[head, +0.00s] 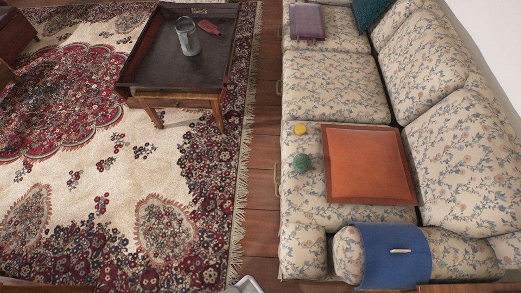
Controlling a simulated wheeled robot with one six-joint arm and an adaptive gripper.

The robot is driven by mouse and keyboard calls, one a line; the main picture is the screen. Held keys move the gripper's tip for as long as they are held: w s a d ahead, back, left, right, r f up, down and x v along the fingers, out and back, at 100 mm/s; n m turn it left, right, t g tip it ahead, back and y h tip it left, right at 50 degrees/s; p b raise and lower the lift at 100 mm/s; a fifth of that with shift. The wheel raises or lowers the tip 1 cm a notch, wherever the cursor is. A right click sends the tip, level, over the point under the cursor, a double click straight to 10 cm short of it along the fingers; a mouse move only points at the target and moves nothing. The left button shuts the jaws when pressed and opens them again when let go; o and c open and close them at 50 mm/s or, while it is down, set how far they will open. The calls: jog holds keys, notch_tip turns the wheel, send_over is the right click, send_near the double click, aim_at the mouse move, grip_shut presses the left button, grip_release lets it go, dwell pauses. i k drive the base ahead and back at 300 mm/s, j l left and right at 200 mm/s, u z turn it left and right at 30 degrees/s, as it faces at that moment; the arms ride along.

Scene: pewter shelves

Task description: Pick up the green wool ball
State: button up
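The green wool ball (302,162) lies on the front part of the floral sofa's seat (312,196), left of an orange-brown cushion (368,165). A small gap of seat separates the ball from the cushion. The ball is in full view with nothing over it. My gripper does not show in the head view.
A small yellow ball (300,129) lies behind the green one. A blue cloth (378,265) with a pale object hangs over the near armrest. A dark wooden table (148,57) holds a glass jar (187,37). Wood floor (262,170) and patterned rug lie clear left of the sofa.

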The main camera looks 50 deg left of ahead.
aim_at(302, 162)
jog(key=u, duration=0.95)
jog(key=i+j, duration=0.15)
jog(key=j, duration=0.25)
jog(key=i+j, duration=0.2)
jog(key=j, duration=0.2)
jog(key=i+j, duration=0.15)
jog(key=j, duration=0.25)
jog(key=i+j+z, duration=0.1)
jog(key=j, duration=0.3)
jog(key=i+j, duration=0.2)
jog(key=j, duration=0.2)
jog(key=i+j, duration=0.3)
jog(key=i+z, duration=0.05)
jog(key=i, duration=0.05)
